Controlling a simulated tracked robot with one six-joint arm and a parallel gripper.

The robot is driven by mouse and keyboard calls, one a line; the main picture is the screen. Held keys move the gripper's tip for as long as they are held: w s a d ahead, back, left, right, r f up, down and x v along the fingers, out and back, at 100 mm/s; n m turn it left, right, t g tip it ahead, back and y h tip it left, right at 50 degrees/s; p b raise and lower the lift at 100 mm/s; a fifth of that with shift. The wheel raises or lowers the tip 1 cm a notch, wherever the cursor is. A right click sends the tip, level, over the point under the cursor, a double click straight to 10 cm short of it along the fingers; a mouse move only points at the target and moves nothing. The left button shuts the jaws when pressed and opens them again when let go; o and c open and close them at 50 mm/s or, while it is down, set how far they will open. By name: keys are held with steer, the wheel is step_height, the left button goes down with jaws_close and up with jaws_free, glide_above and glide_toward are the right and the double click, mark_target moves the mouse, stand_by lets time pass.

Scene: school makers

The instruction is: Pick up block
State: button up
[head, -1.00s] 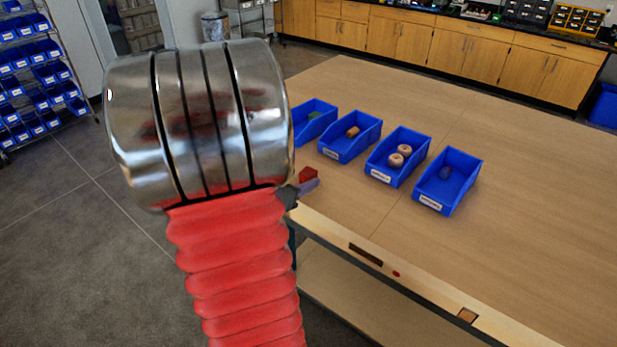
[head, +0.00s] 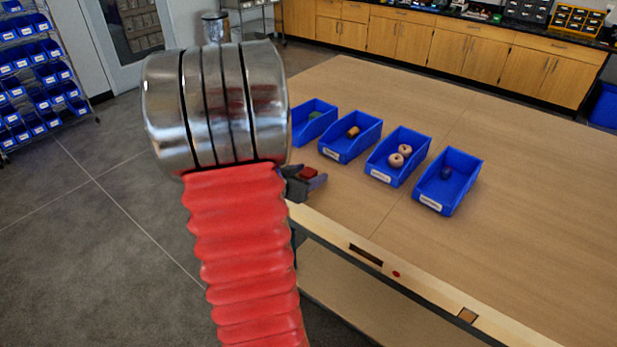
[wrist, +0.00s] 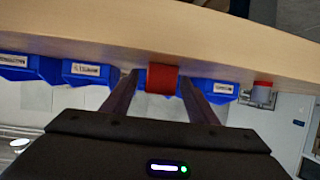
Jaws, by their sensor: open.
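A small red block (head: 308,173) lies near the left front edge of the wooden table, in front of the blue bins. My gripper (head: 306,184) is at that edge, with the block between or just beyond its fingers. In the wrist view, the red block (wrist: 162,78) shows between the two dark finger tips of my open gripper (wrist: 160,82). A gap shows on its right side; whether the left finger touches it, I cannot tell. My red sleeve and metal joint hide part of the table's left side in the head view.
Blue bins stand in a row on the table (head: 480,240): one with a green item (head: 315,115), one with an orange-brown block (head: 353,131), one with two round rings (head: 400,155), one with a dark blue item (head: 446,173). The table's right side is clear.

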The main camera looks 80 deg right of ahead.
steer(key=shift+c, duration=0.4)
steer(key=c, duration=1)
